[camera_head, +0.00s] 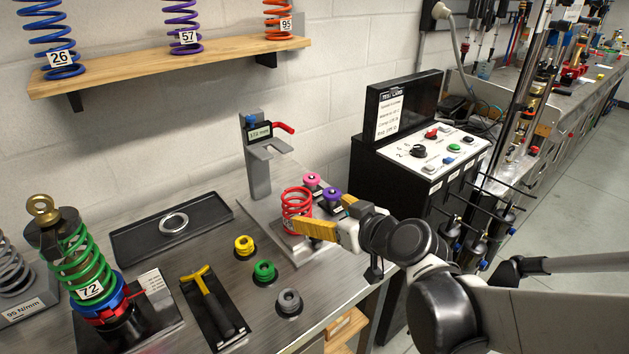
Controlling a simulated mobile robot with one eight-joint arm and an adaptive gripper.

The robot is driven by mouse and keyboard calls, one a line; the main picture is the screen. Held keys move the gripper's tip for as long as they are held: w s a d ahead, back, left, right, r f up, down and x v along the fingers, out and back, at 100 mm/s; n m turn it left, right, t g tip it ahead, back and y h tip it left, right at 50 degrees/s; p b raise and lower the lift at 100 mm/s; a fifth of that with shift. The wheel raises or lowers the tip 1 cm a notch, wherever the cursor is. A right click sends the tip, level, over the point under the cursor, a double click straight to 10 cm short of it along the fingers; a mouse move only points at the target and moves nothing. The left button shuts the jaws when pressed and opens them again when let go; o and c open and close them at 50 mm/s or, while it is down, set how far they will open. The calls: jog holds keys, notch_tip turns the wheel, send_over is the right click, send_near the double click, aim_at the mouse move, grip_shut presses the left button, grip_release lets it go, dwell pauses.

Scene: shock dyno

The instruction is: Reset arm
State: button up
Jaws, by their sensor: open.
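My gripper (319,212) is at the middle right, over the right end of the metal bench, with its yellow fingers apart. The near finger crosses in front of the lower part of a short red spring (296,200) that stands upright on the bench. I cannot tell whether the finger touches the spring. My arm reaches in from the lower right and hides part of the bench's right edge.
A pink knob (312,180) and a purple knob (332,194) stand close to my gripper. A grey gauge stand (257,170) rises behind. The black control console (373,172) is at right. Yellow (244,245), green (264,272) and grey (289,302) pieces stand in front.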

jog(key=s+d+f+m+g+h, duration=0.1)
jog(key=s+d+m+g+h, duration=0.1)
jog(key=s+d, duration=0.4)
jog(key=s+d+f+m+g+h, duration=0.1)
jog(key=s+d+m+g+h, duration=0.1)
jog(key=s+d, duration=0.5)
jog(key=s+m+h, duration=0.1)
jog(key=s+h, duration=0.1)
jog(key=s, duration=0.2)
jog(key=shift+s+f+m+g+h, duration=0.2)
jog(key=shift+s+m+g+h, duration=0.1)
jog(key=shift+s+m+g, duration=0.1)
jog(key=shift+a, duration=0.1)
